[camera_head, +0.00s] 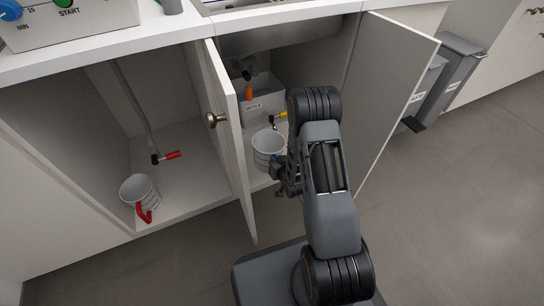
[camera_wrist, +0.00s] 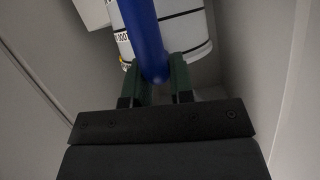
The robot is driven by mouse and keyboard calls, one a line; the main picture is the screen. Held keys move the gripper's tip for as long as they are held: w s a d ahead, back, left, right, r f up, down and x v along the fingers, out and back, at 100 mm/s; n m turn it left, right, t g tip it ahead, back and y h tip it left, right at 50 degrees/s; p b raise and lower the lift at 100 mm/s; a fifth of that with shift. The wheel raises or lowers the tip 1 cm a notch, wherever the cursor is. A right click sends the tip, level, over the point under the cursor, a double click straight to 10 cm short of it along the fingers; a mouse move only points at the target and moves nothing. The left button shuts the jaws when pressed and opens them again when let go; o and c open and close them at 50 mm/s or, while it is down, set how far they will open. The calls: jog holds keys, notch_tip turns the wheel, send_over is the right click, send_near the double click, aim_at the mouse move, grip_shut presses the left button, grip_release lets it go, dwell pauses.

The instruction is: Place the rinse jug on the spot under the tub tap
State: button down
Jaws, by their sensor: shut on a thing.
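My gripper (camera_head: 281,178) is shut on the blue handle of a white, dark-banded jug (camera_head: 268,145) inside the right cabinet bay. The wrist view shows the blue handle (camera_wrist: 146,35) between my fingers (camera_wrist: 160,82), with the jug (camera_wrist: 185,28) behind it. The jug looks upright; I cannot tell whether its base touches the cabinet floor. A grey tub (camera_head: 262,103) with a label stands behind it. A tap with a yellow handle (camera_head: 279,115) sits at the tub's front, just above and behind the jug. The spot under the tap is hidden by jug and arm.
Cabinet doors stand open left (camera_head: 226,130) and right (camera_head: 395,90) of the bay, close to my arm. A similar jug with a red handle (camera_head: 139,191) stands in the left bay, near a pipe with a red-handled tap (camera_head: 166,156). Grey bins (camera_head: 455,70) stand at right.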

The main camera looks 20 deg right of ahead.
jog(key=s+d+f+n+y+p, duration=0.2)
jog(key=s+d+f, duration=0.6)
jog(key=d, duration=0.2)
jog(key=w+r+b+x, duration=0.1)
jog(key=b+x, duration=0.6)
jog(key=x, duration=1)
jog(key=shift+r+b, duration=0.3)
jog(key=shift+r, duration=0.35)
jog(key=c, duration=1)
grip_release()
jog(key=shift+s, duration=0.15)
